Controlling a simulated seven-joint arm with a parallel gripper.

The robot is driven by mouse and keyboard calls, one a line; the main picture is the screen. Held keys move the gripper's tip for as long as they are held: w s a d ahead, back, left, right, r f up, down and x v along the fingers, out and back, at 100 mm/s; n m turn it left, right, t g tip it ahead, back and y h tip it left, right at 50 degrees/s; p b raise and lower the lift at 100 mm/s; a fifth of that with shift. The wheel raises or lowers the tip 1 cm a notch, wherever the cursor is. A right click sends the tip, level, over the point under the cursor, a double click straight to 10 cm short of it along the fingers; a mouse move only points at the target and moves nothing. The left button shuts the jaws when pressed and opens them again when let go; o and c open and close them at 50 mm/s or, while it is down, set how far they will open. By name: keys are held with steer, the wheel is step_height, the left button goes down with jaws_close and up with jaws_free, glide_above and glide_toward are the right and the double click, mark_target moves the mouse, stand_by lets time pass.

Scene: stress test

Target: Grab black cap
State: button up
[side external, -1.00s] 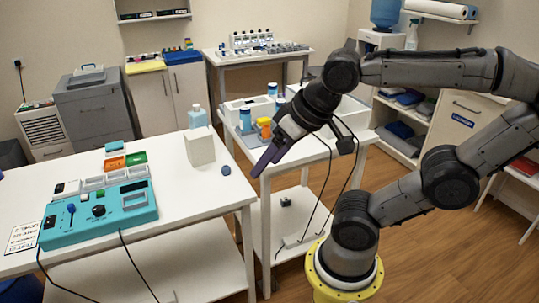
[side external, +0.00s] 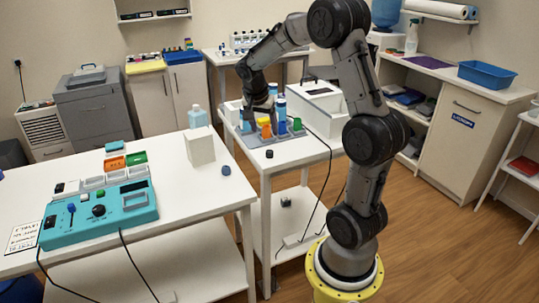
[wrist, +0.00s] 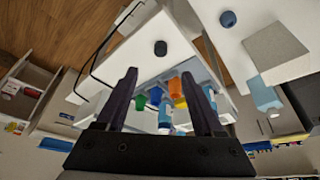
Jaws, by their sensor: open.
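A small black cap (side external: 269,153) sits on the white table near its front edge, in front of the grey tray with coloured vials. In the wrist view the black cap (wrist: 160,47) is beyond the fingertips and roughly centred between them. My gripper (wrist: 160,74) is open, with its two dark fingers apart and nothing between their tips. In the side view my gripper (side external: 262,108) hangs among the vials and bottles behind the cap, its fingers partly hidden. It does not touch the cap.
A grey tray (side external: 285,135) holds orange, yellow, green and blue vials beside my gripper. A white box (side external: 315,97) stands behind right. On the left table are a dark blue cap (side external: 226,170), a white block (side external: 200,147) and a teal device (side external: 98,217). The table around the black cap is clear.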

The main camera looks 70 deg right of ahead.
mark_target(270, 151)
steer(key=x, duration=1.1)
steer(key=shift+d+f, duration=0.2)
steer(key=shift+f, duration=0.15)
jaws_close()
